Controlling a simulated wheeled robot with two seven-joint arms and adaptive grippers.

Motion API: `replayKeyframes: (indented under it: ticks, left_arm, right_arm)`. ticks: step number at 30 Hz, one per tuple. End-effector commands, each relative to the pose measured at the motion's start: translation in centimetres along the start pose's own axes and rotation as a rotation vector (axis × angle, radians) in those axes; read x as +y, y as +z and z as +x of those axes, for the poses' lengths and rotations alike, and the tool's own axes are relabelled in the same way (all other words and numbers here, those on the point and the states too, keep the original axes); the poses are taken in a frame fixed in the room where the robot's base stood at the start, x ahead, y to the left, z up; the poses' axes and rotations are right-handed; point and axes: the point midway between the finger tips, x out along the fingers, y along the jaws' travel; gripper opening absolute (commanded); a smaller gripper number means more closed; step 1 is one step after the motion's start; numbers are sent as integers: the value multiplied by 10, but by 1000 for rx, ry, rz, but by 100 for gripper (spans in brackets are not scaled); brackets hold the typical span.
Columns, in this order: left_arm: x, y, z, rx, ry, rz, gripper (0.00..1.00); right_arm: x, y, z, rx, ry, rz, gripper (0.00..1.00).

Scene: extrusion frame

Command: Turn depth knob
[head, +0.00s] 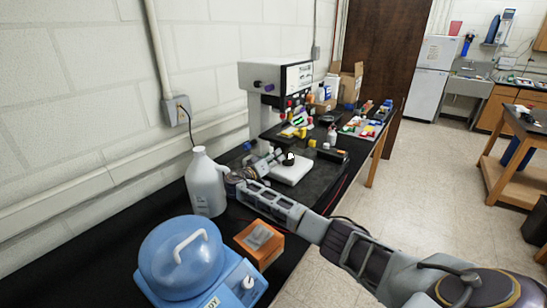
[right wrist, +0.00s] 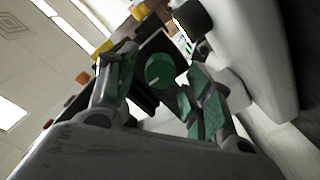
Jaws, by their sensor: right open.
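A round green knob (right wrist: 160,70) with a white mark on its face shows in the right wrist view, set on a dark panel. I see no label telling whether it is the depth knob. My right gripper (right wrist: 157,78) is open, with one green-padded finger on each side of the knob. I cannot tell whether the fingers touch it. In the head view my right gripper (head: 266,162) is low in front of the white bench machine (head: 262,77), near its base. I cannot make out the green knob there. My left gripper is not in view.
A white jug (head: 206,186) stands close left of my right gripper. A blue centrifuge-like device (head: 180,255) and an orange box (head: 259,242) sit nearer on the black bench. A dark knob (right wrist: 193,18) is above the green one. Small coloured items crowd the bench behind.

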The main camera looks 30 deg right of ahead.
Motion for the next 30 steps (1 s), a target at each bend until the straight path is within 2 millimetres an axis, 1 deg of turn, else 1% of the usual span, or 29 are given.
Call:
replayKeyframes:
  ticks: [4, 12, 14, 23, 30]
  left_arm:
    - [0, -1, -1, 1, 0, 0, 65]
    - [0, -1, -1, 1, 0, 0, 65]
    - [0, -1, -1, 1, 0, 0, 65]
    - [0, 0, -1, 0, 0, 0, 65]
    - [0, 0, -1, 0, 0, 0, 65]
  right_arm:
    - [0, 0, 5, -1, 0, -1, 51]
    - [0, 1, 6, -1, 0, -1, 51]
    - [0, 1, 6, -1, 0, -1, 45]
    - [0, 1, 6, -1, 0, -1, 6]
    - [0, 1, 6, 0, -1, -9, 5]
